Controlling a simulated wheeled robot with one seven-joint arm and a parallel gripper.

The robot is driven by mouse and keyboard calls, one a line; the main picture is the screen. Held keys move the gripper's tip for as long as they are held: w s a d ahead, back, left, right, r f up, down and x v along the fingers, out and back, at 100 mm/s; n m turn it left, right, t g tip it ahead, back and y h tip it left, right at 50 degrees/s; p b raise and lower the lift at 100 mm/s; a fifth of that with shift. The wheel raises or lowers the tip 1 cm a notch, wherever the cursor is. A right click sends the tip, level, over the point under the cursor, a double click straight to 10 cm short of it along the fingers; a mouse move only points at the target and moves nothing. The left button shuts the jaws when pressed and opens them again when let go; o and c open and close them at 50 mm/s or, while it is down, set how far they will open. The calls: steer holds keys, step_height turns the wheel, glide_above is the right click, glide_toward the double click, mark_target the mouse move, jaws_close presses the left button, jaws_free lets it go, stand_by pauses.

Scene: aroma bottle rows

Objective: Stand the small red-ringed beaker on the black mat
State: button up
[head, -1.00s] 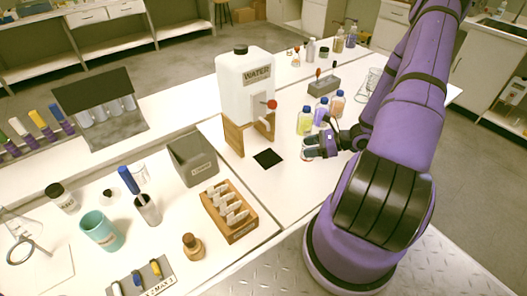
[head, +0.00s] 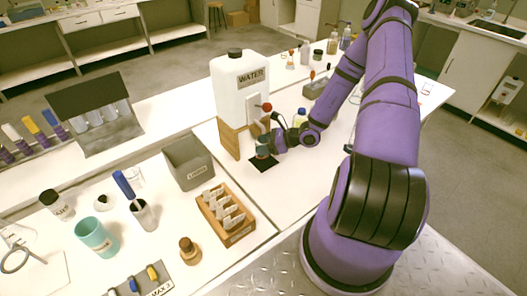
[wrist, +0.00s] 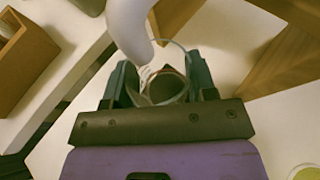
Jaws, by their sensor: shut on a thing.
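My gripper (head: 263,147) is shut on the small glass beaker (wrist: 181,72), whose rim shows between the two fingers in the wrist view. In the head view the fingers and wrist mostly hide the beaker, and its red ring is hard to make out. The gripper is over the black mat (head: 257,166), just in front of the water tank's tap. A dark patch shows through the glass in the wrist view. I cannot tell whether the beaker's base touches the mat.
The white water tank (head: 239,85) stands on a wooden stand (head: 230,140) right behind the mat. Its pale spout (wrist: 129,30) reaches close to the beaker. A grey bin (head: 188,163) and a wooden rack (head: 227,214) stand to the left. Bare table lies at the front right.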

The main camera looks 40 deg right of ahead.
steer(key=shift+d+f, duration=0.15)
steer(key=shift+f, duration=1.55)
steer(key=shift+s+f, duration=0.1)
steer(key=o, duration=1)
steer(key=shift+c, duration=0.2)
steer(key=shift+s+d+r, duration=0.15)
steer(key=shift+d+r, duration=0.1)
steer(key=v, duration=1.1)
steer(key=shift+s+r, duration=0.1)
steer(key=shift+s, duration=0.05)
